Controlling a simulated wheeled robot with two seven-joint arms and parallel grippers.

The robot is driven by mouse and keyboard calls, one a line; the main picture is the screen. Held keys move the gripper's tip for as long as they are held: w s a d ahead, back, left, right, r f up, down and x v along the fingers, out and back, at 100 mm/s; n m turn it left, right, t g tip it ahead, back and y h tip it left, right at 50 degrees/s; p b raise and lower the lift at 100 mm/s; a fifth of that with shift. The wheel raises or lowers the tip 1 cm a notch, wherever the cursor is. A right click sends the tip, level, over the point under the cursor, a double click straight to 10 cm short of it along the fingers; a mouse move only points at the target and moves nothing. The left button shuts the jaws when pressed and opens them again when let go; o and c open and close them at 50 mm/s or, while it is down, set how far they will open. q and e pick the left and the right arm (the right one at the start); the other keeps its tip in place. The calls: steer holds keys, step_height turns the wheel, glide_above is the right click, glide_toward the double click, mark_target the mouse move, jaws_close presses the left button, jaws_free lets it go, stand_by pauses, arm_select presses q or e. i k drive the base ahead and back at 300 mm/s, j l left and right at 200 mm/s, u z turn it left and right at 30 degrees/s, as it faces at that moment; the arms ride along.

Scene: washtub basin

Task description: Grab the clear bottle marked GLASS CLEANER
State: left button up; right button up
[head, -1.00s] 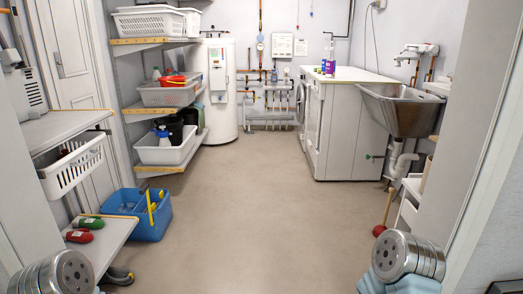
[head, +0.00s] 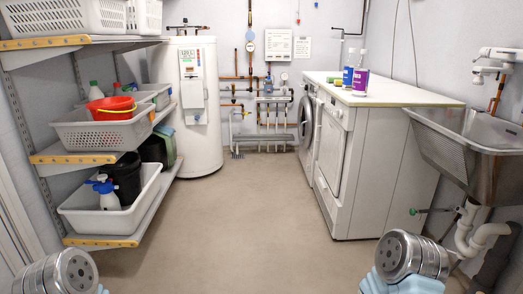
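No label can be read as GLASS CLEANER at this size. Two bottles stand upright close together on the white worktop (head: 400,95) at the right: one with a purple label (head: 361,84) and a pale upper part, and one with a blue label (head: 348,77) just left of it. A whitish bottle with a green cap (head: 96,93) stands in the middle shelf's basket at the left. Parts of my own arms show at the lower left and lower right corners. Neither gripper's fingers are in view, and nothing is seen held.
White-fronted appliances (head: 335,160) stand under the worktop, with a steel sink (head: 470,150) to the right. Shelves with a lower white basket (head: 112,218), a red bucket (head: 110,107) and a blue-topped spray bottle (head: 107,195) line the left. The floor (head: 255,220) between is clear.

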mark_target(348, 74)
steer(key=i+z, duration=0.1)
steer(key=i, duration=0.5)
steer(key=i+j, duration=0.1)
steer(key=i, duration=0.5)
steer(key=i+j+z, duration=0.15)
steer(key=i, duration=0.45)
steer(key=i+j+z, duration=0.15)
steer(key=i+z, duration=0.3)
steer(key=i+j+z, duration=0.25)
steer(key=z, duration=0.25)
steer(key=i+j+z, duration=0.65)
steer(key=j+z, duration=0.3)
steer(key=i+j+z, duration=0.3)
steer(key=i+j, duration=0.15)
steer(key=j, duration=0.25)
steer(key=i+j+z, duration=0.15)
steer(key=j, duration=0.25)
steer(key=k+j+z, duration=0.15)
steer(key=j, duration=0.25)
steer(key=j+z, duration=0.2)
steer(key=j, duration=0.2)
steer(key=k+j+z, duration=0.15)
steer(key=j, duration=0.2)
